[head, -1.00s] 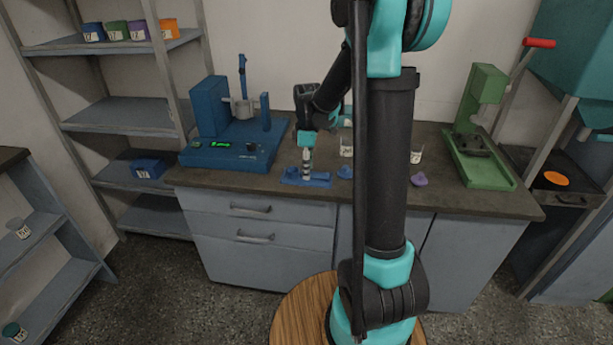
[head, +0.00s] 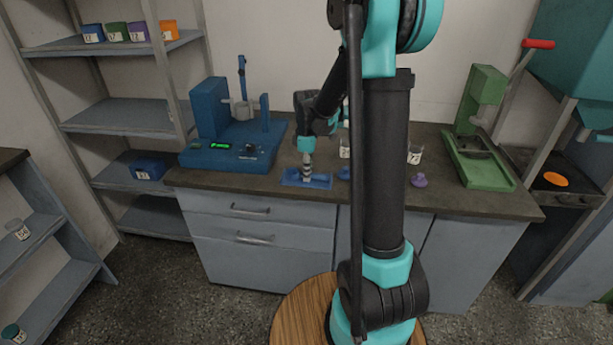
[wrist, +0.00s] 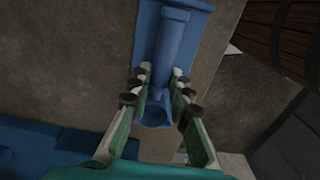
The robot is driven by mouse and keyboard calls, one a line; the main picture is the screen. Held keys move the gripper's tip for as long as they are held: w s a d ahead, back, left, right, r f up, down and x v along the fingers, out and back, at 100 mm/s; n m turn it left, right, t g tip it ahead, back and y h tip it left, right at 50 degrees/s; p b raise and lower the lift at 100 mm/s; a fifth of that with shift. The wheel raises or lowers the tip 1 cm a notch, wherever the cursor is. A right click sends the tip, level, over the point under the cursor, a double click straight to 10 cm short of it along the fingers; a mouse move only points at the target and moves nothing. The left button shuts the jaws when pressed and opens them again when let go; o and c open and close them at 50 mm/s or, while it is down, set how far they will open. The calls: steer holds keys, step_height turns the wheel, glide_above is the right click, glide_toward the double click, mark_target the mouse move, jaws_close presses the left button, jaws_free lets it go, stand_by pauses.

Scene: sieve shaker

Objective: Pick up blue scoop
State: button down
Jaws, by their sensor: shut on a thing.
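The blue scoop (wrist: 173,52) shows in the wrist view with its long handle toward the top and its round bowl toward the bottom. My gripper (wrist: 160,88) is shut on it, with fingers on both sides near where handle meets bowl. The handle lies over a flat blue holder (wrist: 201,5). In the head view my gripper (head: 308,173) points down at the blue holder (head: 322,184) near the counter's front edge. There the gripper mostly hides the scoop. I cannot tell whether the scoop is clear of the holder.
A blue machine (head: 215,155) stands left on the counter, close to my gripper. A small blue item (head: 344,174) lies just right of the holder, and a purple one (head: 419,181) farther right. Labelled cups (head: 414,154) stand behind. A green device (head: 480,165) is at the right.

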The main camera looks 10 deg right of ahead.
steer(key=shift+r, duration=0.15)
step_height(320, 180, up, 20)
stand_by(0.4)
steer(key=c, duration=2.1)
jaws_free()
jaws_close()
steer(key=shift+s, duration=0.1)
